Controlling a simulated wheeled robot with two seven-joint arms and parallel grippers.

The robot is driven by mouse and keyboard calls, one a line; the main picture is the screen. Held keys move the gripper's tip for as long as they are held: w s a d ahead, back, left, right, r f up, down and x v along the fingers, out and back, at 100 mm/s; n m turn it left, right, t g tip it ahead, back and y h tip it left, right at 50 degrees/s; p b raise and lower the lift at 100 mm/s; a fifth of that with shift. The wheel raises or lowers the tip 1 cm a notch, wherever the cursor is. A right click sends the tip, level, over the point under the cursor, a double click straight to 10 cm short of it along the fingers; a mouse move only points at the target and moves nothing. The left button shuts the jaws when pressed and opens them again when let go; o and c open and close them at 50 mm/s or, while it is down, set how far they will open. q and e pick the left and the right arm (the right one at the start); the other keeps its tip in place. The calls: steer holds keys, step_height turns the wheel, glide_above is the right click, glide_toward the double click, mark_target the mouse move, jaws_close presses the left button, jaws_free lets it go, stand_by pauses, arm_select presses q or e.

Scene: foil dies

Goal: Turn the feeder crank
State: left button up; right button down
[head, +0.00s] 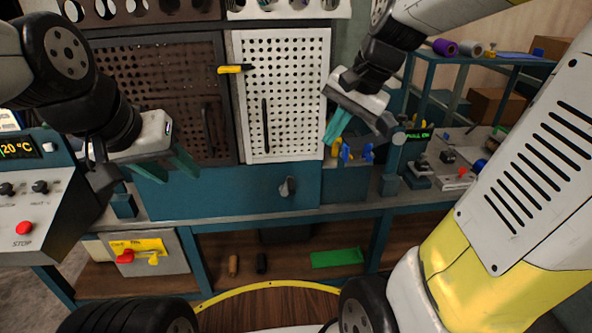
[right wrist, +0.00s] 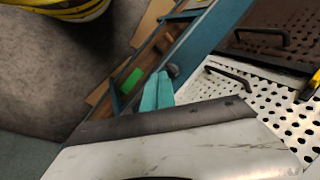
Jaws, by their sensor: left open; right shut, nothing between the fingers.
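I cannot tell for sure which part is the feeder crank. A small grey handle (head: 287,187) sits on the front of the teal cabinet (head: 220,195), below the pegboard doors. A small machine with a green-lit display (head: 418,135) stands on the bench at the right. My right gripper (head: 335,127) is shut and empty, its teal fingers in front of the white door's right edge, above the blue and yellow parts. Its fingers also show in the right wrist view (right wrist: 157,92). My left gripper (head: 168,170) is open and empty in front of the brown door's lower part.
A white pegboard door (head: 285,80) and a brown one (head: 185,70) stand behind the bench. Blue and yellow clamp-like parts (head: 348,152) lie near my right gripper. A control panel (head: 25,200) with a red stop button is at the left. A green piece (head: 337,257) lies on the lower shelf.

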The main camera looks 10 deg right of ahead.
mark_target(293, 184)
steer(key=w+d+f+m+g, duration=0.2)
steer(key=w+f+m, duration=0.4)
steer(key=w+f, duration=0.25)
steer(key=w+d+f+m+g, duration=0.2)
steer(key=w+f+m, duration=0.3)
steer(key=w+f, duration=0.3)
steer(key=w+a+f, duration=0.1)
steer(key=a+f, duration=0.6)
steer(key=f, duration=0.1)
steer(key=shift+w+f+m, duration=0.15)
steer(key=shift+f+m, duration=0.1)
steer(key=shift+m, duration=0.05)
steer(key=shift+a+y, duration=0.2)
steer(key=shift+y, duration=0.1)
steer(key=shift+a+r, duration=0.2)
steer(key=shift+a, duration=0.35)
steer(key=shift+a+r, duration=0.15)
steer(key=shift+a, duration=0.35)
